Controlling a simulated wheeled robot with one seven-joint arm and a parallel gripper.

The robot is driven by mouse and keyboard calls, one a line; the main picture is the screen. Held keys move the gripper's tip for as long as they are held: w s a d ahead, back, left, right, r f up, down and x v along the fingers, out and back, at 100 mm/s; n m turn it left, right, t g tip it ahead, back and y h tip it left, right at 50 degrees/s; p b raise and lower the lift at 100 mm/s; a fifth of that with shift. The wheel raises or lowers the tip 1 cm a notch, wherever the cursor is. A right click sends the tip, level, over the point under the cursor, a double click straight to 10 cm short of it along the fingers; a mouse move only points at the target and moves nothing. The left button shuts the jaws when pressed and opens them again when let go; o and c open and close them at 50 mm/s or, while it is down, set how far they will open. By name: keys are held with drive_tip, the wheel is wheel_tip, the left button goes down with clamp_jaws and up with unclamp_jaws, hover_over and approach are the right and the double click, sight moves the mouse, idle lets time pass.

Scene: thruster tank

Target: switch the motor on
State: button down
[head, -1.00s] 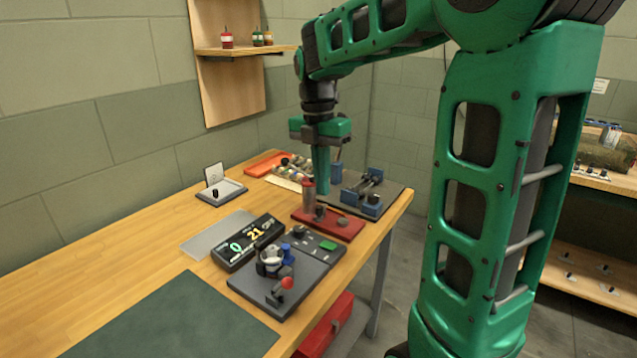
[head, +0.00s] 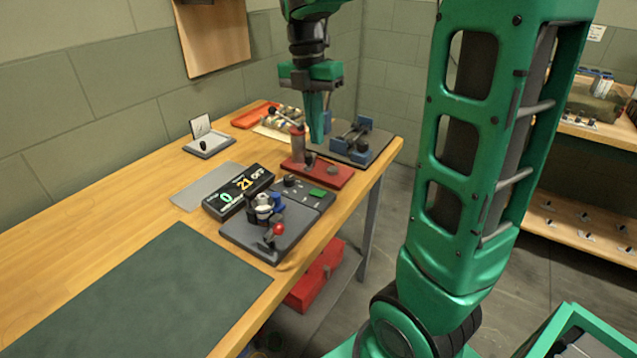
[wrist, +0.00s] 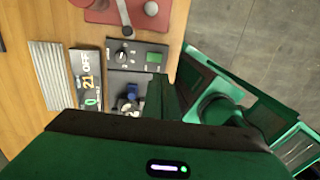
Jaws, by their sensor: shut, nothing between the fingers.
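A dark control box (head: 305,193) lies on the bench, with a black knob (head: 290,181) and a green button (head: 317,193). In the wrist view the box (wrist: 137,66) shows its knob (wrist: 122,56) on the left and its green button (wrist: 154,57) on the right. A black display (head: 240,192) beside it reads 0, 21 and OFF. My gripper (head: 317,140) is shut and empty, pointing down, and appears beyond the box in the head view, above the area of a red stand.
A grey base (head: 255,240) with a red-knobbed lever (head: 278,230) adjoins the box. The red stand (head: 330,176) with a post lies just behind it. Blue clamps (head: 350,135) stand farther back. A green mat (head: 140,295) leaves the near bench clear.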

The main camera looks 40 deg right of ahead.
sight(323, 194)
drive_tip(key=f, duration=0.4)
drive_tip(key=s+f, duration=0.1)
drive_tip(key=f, duration=0.9)
drive_tip(key=shift+s+d, duration=0.3)
drive_tip(key=shift+d, duration=0.05)
